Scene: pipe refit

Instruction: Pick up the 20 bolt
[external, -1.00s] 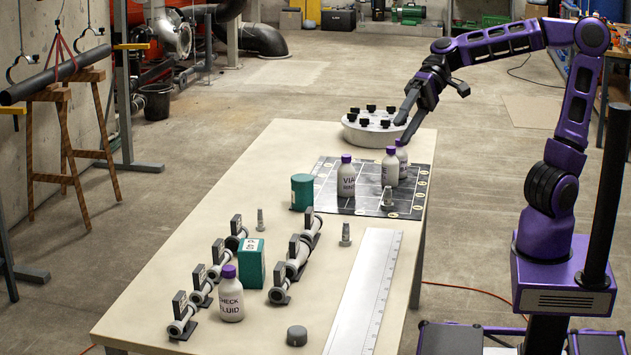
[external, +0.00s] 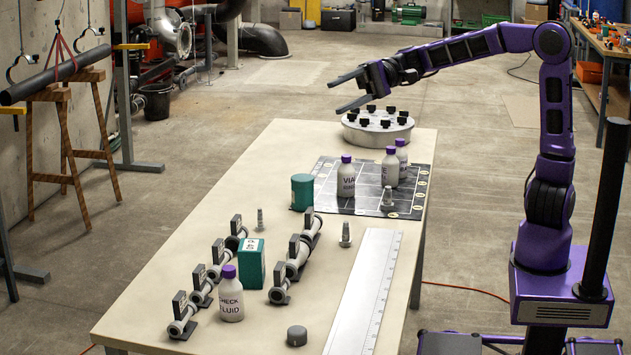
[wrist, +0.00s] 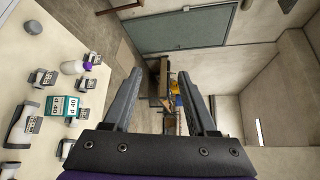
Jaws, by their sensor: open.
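Several grey bolts stand upright on the table: one bolt (external: 260,219) left of centre, one bolt (external: 345,236) nearer the middle, and one bolt (external: 388,198) on the dark gridded mat (external: 345,206). I cannot read a size on any of them, so I cannot tell which is the 20 bolt. My gripper (external: 338,96) is open and empty, high above the far end of the table and pointing left. In the wrist view its fingers (wrist: 158,72) are spread with nothing between them.
A round white tray (external: 378,137) with black knobs stands at the table's far end. White bottles (external: 347,180), a green cylinder (external: 302,192), a green box (external: 251,264), pipe pieces (external: 291,262) and a long ruler (external: 366,291) also occupy the table. The green box shows in the wrist view (wrist: 64,107).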

